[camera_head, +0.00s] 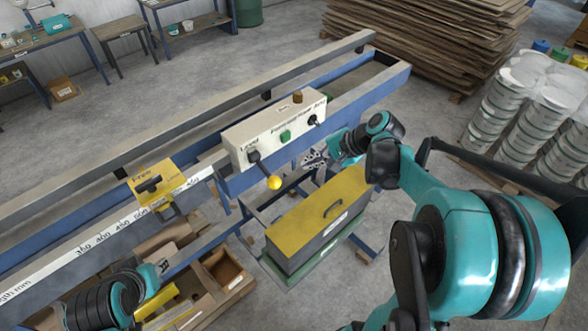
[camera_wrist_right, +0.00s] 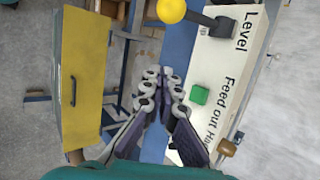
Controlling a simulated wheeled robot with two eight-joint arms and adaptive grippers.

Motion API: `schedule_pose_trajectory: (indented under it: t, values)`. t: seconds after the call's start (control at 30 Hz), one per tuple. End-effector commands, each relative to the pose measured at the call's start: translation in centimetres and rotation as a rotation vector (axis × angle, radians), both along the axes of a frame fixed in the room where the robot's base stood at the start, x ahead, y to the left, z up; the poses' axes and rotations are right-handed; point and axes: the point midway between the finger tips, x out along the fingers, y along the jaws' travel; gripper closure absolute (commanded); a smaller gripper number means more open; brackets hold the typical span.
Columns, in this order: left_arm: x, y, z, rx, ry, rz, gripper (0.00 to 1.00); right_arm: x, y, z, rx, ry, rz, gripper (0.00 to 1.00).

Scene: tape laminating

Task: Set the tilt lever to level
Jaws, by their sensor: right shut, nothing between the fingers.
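The tilt lever (camera_head: 262,169) is a black arm with a yellow ball knob (camera_head: 273,182), under the word "Level" on the left of a white control box (camera_head: 240,148). In the head view it slants down and to the right from its pivot. In the right wrist view the knob (camera_wrist_right: 171,10) is at the top edge, beyond my fingertips. My right gripper (camera_head: 310,160) is shut and empty, to the right of the knob and apart from it. Its fingers also show in the right wrist view (camera_wrist_right: 160,78). My left arm shows at bottom left, but its gripper does not.
The control box also carries a green button (camera_head: 285,135), a black knob (camera_head: 313,120) and a brown knob (camera_head: 297,97). A yellow-topped case (camera_head: 300,222) with a handle stands below and in front. A yellow slider block (camera_head: 154,184) sits on the scaled rail to the left.

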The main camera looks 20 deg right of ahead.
Motion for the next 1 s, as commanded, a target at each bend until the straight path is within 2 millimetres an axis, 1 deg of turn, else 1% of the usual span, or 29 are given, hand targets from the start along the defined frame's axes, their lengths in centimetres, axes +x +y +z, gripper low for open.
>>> schedule_pose_trajectory:
  t: [0.17,0.4,0.5,0.57,0.7,0.8,1.0]
  values:
    - [0.0,0.0,-0.2,0.000,0.000,0.000,0.67,1.4,1.4,-2.1,0.000,0.000,0.004,1.00]
    - [0.0,0.0,-0.4,0.000,0.000,0.000,0.67,4.0,3.8,-5.9,0.000,0.000,0.004,1.00]
    - [0.0,0.0,-0.4,0.000,0.000,0.000,0.67,4.7,4.7,-7.0,0.000,-0.001,0.002,1.00]
    - [0.0,0.0,0.1,0.000,0.000,0.000,0.67,3.7,5.4,-6.1,0.000,-0.001,0.002,1.00]
    - [0.0,0.0,0.5,0.000,0.000,0.000,0.67,2.6,6.5,-5.4,-0.001,0.000,0.001,1.00]
    - [0.0,0.0,0.6,0.000,0.000,0.000,0.67,2.2,6.8,-5.2,0.000,0.001,0.000,1.00]
    - [0.0,0.0,0.6,0.000,0.000,0.000,0.67,2.1,7.0,-5.1,0.000,0.000,0.000,1.00]
